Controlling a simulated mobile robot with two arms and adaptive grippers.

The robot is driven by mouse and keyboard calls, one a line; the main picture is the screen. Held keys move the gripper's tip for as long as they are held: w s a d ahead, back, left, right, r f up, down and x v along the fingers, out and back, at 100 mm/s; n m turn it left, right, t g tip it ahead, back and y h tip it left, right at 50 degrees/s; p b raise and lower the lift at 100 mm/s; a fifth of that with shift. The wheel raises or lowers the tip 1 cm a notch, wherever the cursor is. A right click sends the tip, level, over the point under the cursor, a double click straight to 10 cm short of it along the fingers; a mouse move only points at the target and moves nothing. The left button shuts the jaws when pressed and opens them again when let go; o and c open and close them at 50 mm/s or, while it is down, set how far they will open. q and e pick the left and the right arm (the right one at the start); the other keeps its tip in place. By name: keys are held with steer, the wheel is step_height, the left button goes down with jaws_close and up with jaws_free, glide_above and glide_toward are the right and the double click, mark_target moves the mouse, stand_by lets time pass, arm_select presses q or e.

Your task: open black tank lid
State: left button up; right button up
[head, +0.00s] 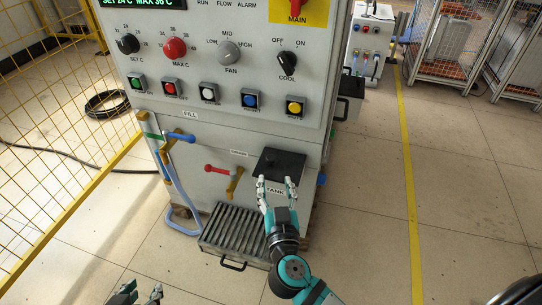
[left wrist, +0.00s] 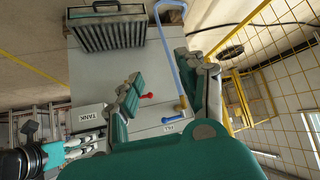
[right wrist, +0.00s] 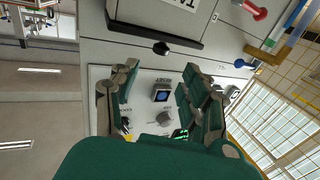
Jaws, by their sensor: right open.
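The black tank lid (head: 283,164) sits on the box labelled TANK, low on the front of the machine, and looks shut. A small dark knob (head: 269,158) stands on it. The lid (right wrist: 140,28) and its knob (right wrist: 161,48) also show at the top of the right wrist view, beyond the fingers. My right gripper (head: 276,181) is open and empty, just in front of the lid in the head view; I cannot tell if it touches. My left gripper (head: 143,288) is open and empty at the bottom of the head view, its fingers spread in the left wrist view (left wrist: 168,92).
A red-handled valve (head: 217,169) and a blue-handled valve (head: 180,136) with a blue hose (head: 174,195) are left of the tank. A grey slatted grille (head: 232,232) stands at the machine's foot. A yellow fence (head: 50,130) is left; open floor is right.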

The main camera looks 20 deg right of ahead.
mark_target(271, 162)
steer(key=w, duration=0.3)
steer(key=w+d, duration=0.1)
steer(key=w, duration=0.2)
steer(key=w+d, duration=0.1)
steer(key=w, duration=0.3)
steer(key=c, duration=0.9)
jaws_close()
steer(key=shift+f, duration=0.2)
